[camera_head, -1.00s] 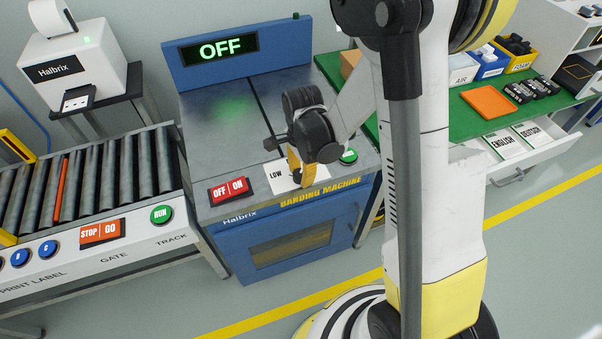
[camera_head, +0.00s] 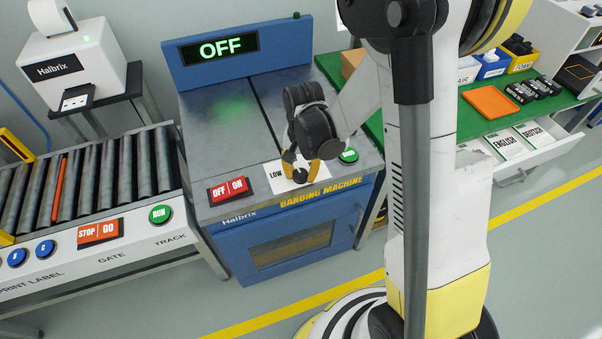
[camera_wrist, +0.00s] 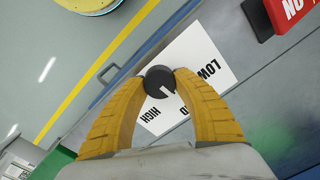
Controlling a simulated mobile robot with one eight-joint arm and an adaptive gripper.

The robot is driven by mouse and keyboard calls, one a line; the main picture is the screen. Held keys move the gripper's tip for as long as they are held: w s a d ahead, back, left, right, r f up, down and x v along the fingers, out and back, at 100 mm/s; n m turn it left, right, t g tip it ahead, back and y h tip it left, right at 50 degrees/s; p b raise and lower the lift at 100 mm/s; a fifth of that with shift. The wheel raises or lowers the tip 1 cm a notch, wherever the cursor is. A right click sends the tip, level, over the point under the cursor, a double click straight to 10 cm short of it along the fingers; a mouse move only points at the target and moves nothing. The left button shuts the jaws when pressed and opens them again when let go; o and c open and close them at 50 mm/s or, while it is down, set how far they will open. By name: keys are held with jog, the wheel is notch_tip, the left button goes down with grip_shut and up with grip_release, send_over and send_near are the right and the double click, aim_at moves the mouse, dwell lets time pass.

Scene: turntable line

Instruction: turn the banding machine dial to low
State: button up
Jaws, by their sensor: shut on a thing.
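The banding machine (camera_head: 290,240) is a blue cabinet with a grey top, and its display (camera_head: 219,49) reads OFF. Its dial (camera_wrist: 158,80) is a small dark round knob on a white label plate (camera_wrist: 205,62). LOW and HIGH are readable on the plate; a middle label is mostly hidden by a finger. The dial's white mark points roughly toward that middle label in the wrist view. My gripper (camera_wrist: 161,84) has its two yellow fingers shut on the dial's sides. In the head view my gripper (camera_head: 302,172) is over the plate, partly hiding the dial.
A red OFF/ON switch (camera_head: 228,190) sits left of the plate and a green button (camera_head: 348,156) right of it. A roller conveyor (camera_head: 95,185) stands to the left. A green bench (camera_head: 475,125) with bins stands to the right.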

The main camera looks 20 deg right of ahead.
aim_at(301, 172)
jog(key=n, duration=0.4)
jog(key=shift+n, duration=2)
jog(key=shift+c, duration=0.2)
jog(key=o, duration=1.2)
notch_tip(301, 172, up, 12)
jog(key=shift+d, duration=0.1)
